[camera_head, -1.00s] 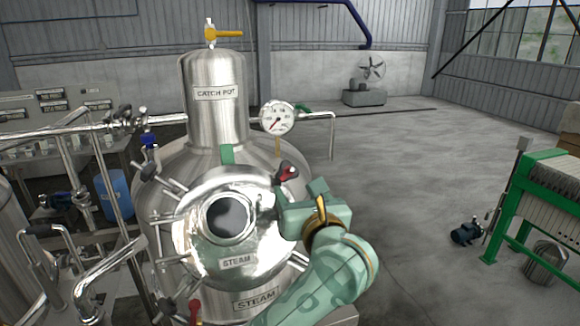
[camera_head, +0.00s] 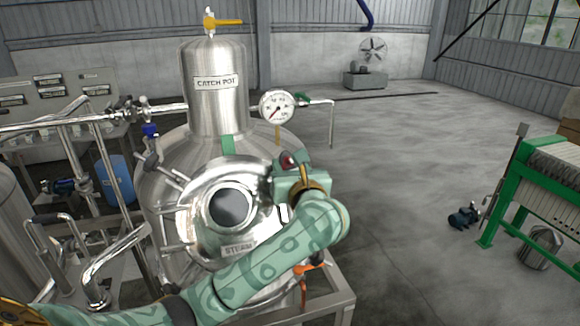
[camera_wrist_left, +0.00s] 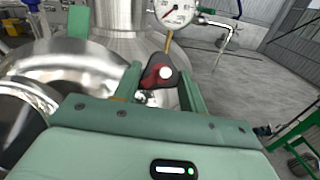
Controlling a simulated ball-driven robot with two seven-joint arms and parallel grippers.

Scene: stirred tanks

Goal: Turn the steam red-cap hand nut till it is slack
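The steam tank's round, shiny door (camera_head: 185,222) has a sight glass (camera_head: 230,207) and a label reading STEAM. The red-cap hand nut (camera_head: 287,160) sits at the door's upper right edge. In the left wrist view the nut (camera_wrist_left: 158,75) shows red and black lobes and a pale centre. My left gripper (camera_head: 287,172) is at the nut, its fingers on either side of it (camera_wrist_left: 160,80). The lobes come very close to both fingers; I cannot tell whether they touch. My left forearm hides the lower part of the door. My right gripper is not in view.
The catch pot (camera_head: 215,95) rises behind the door, with a pressure gauge (camera_head: 277,107) to its right. Other clamp arms (camera_head: 170,178) stick out at the door's left. Pipes (camera_head: 105,165) crowd the left side. The floor right of the tank is largely clear.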

